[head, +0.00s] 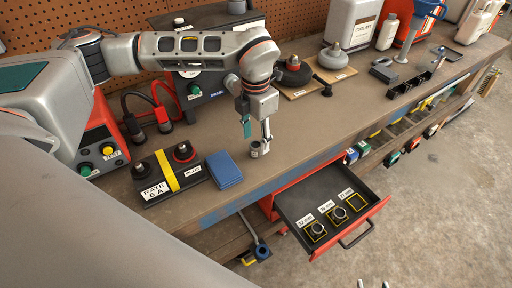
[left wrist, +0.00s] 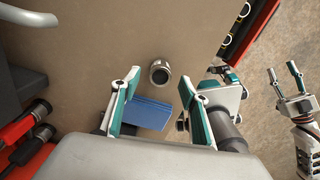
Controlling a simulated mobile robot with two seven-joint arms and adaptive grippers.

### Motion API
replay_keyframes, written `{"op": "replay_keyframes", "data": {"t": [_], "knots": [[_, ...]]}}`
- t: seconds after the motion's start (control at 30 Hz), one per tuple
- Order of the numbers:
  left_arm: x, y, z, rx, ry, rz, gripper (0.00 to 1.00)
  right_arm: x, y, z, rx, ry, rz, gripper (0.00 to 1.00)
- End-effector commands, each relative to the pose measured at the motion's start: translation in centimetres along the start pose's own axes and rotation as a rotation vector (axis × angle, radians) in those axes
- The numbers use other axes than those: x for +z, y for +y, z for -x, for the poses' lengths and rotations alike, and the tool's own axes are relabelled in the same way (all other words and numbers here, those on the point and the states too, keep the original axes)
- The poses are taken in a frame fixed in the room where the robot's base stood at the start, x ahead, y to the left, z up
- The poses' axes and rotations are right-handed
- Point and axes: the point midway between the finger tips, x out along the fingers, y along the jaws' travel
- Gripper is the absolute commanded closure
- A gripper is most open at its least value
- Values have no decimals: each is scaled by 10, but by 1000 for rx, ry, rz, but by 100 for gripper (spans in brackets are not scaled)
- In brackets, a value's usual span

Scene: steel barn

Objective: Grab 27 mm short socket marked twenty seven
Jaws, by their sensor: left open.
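A small silvery socket (head: 255,151) stands on the bench near its front edge; it also shows in the left wrist view (left wrist: 160,72). Its size mark is too small to read. My left gripper (head: 257,132) is open and points down right above the socket. In the left wrist view its fingers (left wrist: 159,80) are apart and the socket appears between and just beyond the tips. My right gripper (left wrist: 281,71) is open and empty, away from the bench. Only its fingertips (head: 373,284) show at the head view's bottom edge.
An open red drawer (head: 375,212) below the bench holds two sockets in yellow-outlined squares; the right square (head: 356,202) is empty. A blue pad (head: 224,169) and a black block with a yellow stripe (head: 150,187) lie left of the socket. Bench to its right is clear.

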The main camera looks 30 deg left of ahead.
Motion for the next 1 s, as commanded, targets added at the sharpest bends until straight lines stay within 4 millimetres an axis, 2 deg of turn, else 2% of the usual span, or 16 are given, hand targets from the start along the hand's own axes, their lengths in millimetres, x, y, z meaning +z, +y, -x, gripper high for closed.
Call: {"op": "replay_keyframes", "data": {"t": [0.1, 0.2, 0.43, 0.47, 0.6, 0.63, 1.0], "knots": [[0, -1, -15, -2, 2, 0, 56, -7, 2, 0, 2, 8, 1, 60], [0, 0, -21, -1, -1, -1, 56, -10, 2, 0, 3, 13, 1, 60], [0, 0, -23, 0, -2, -1, 56, -12, 3, 0, 4, 16, 1, 60], [0, 0, -23, 0, -2, -1, 61, -12, 3, 0, 4, 16, 1, 60], [0, 0, -22, 0, -1, -1, 97, -12, 3, 0, 4, 16, 1, 60], [0, 0, -22, 0, -1, -1, 100, -11, 3, 0, 4, 16, 1, 60], [1, 0, -20, 0, -3, -1, 100, -9, 3, 0, 3, 12, 1, 60]]}}
